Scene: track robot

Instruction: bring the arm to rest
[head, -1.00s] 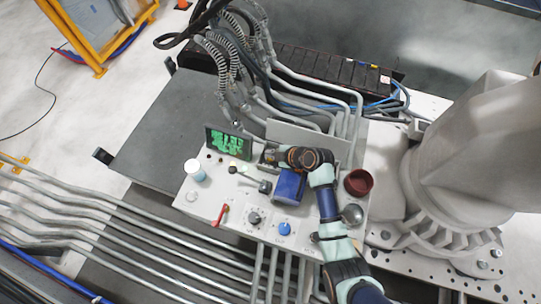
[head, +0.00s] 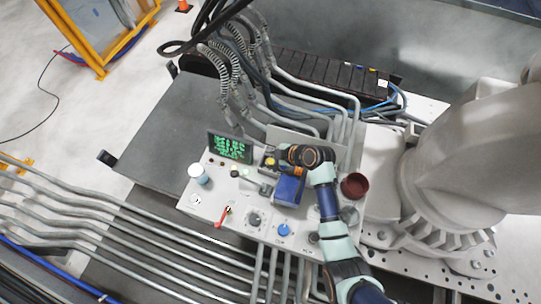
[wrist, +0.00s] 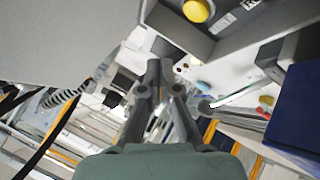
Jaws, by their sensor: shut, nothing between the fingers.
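My gripper (wrist: 160,65) is shut and empty; its two grey fingers meet at the tips in the wrist view. In the head view, my arm reaches from the lower right over the light grey control panel (head: 240,222). My gripper's end (head: 278,158) is there at the panel's back, close to a yellow button (head: 270,162); the fingertips are hard to make out. The yellow button (wrist: 198,10) also shows at the top of the wrist view, apart from the fingers. A blue box (head: 289,188) stands beside my wrist.
The grey tabletop (head: 165,130) on the left is bare.

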